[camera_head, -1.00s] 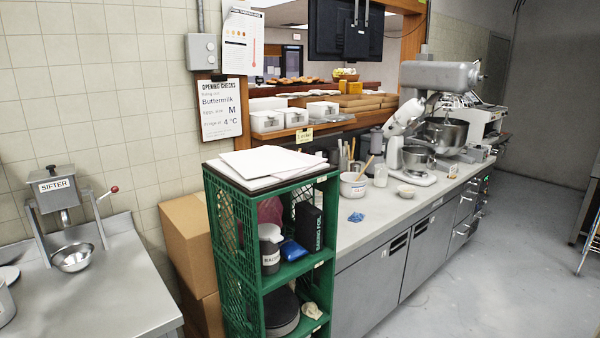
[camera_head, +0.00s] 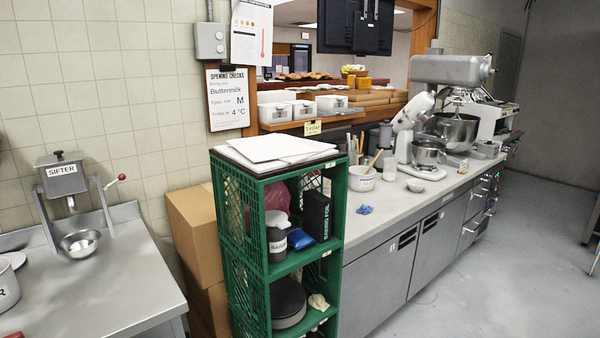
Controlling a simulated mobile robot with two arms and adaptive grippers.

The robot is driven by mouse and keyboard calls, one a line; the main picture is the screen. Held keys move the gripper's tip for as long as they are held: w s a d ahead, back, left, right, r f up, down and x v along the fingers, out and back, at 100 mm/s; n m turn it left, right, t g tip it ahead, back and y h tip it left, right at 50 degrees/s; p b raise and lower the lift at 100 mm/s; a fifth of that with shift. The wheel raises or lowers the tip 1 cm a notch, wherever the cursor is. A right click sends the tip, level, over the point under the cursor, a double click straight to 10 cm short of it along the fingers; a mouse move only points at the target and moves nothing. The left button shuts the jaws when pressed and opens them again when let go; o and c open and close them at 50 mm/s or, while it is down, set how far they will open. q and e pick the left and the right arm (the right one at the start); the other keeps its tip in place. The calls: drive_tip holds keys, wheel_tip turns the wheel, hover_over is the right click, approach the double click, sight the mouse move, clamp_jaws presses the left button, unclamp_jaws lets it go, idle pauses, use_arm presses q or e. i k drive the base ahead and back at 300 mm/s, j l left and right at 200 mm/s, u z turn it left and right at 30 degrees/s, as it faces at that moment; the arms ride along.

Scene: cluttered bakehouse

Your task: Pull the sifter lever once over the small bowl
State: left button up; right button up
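The sifter (camera_head: 62,177) is a grey metal box on a frame, labelled SIFTER, on the steel table at the left. Its lever (camera_head: 108,186) sticks out at the right side and ends in a red knob (camera_head: 122,177). The small metal bowl (camera_head: 81,243) stands on the table below the sifter's spout. Neither of my grippers is in view.
A green crate shelf (camera_head: 257,220) with papers on top stands right of the steel table (camera_head: 120,290). Cardboard boxes (camera_head: 195,235) are stacked between them. A counter (camera_head: 385,200) with mixers runs along the wall. The floor (camera_head: 480,290) at the right is clear.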

sight(121, 176)
drive_tip(key=i+j, duration=0.1)
drive_tip(key=i, duration=1.35)
drive_tip(key=j+u, duration=0.05)
drive_tip(key=j, duration=0.05)
